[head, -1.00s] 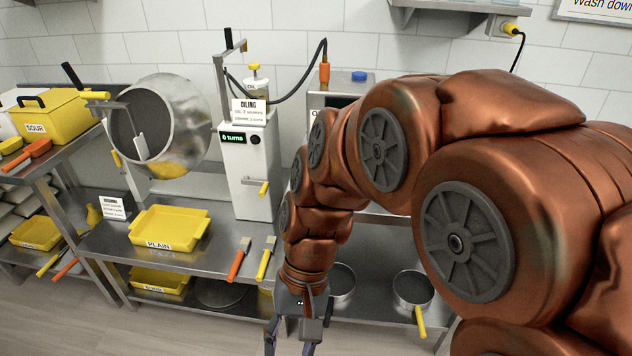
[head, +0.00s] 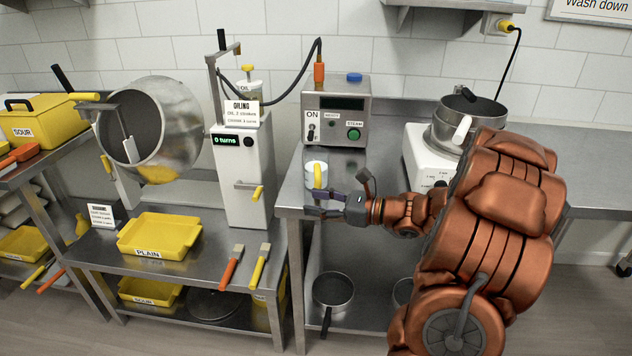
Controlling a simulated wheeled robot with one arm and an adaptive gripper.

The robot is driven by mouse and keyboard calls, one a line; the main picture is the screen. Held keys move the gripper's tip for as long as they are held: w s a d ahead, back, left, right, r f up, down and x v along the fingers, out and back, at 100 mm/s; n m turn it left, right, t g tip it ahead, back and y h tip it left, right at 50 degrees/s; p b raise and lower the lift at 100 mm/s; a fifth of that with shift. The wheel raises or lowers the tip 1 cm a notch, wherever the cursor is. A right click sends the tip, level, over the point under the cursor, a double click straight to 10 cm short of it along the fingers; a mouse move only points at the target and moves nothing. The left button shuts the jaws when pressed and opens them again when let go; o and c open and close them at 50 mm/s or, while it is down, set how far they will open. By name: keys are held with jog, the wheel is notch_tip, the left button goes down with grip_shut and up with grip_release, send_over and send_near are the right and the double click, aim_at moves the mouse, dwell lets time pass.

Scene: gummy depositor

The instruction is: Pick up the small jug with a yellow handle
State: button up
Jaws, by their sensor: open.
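The small jug (head: 310,170) is a pale cup with an upright yellow handle facing the front. It stands on the steel counter near its front left corner, below the control box. My gripper (head: 318,203) reaches in from the right, with its dark fingers pointing left. It is open, and its fingers are just in front of and below the yellow handle. The jug is not between the fingers as far as I can see. I cannot tell whether a finger touches the handle.
The control box (head: 337,112) stands behind the jug. The white oiling machine (head: 245,175) is to the left, on a lower bench with a yellow PLAIN tray (head: 185,239). A mixer with a steel bowl (head: 470,110) is to the right. Pans sit on the shelf below.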

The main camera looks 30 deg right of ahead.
aim_at(318, 185)
jog(key=d+m+t+h, duration=0.1)
jog(key=d, duration=0.1)
jog(key=d+f+m+t, duration=0.1)
jog(key=d, duration=0.2)
jog(key=d+m+h, duration=0.1)
jog(key=d, duration=0.2)
jog(key=shift+w+f+m+t+h, duration=0.2)
jog(key=shift+f+m+t+h, duration=0.1)
jog(key=shift+t, duration=0.1)
jog(key=shift+r+p+x, duration=0.15)
jog(key=shift+p+x, duration=0.1)
jog(key=shift+x, duration=1.6)
jog(key=shift+r+p+x, duration=0.15)
jog(key=shift+p+x, duration=0.05)
jog(key=shift+x, duration=1.7)
jog(key=shift+s+a, duration=0.1)
jog(key=shift+a, duration=0.05)
jog(key=shift+c, duration=0.5)
grip_shut()
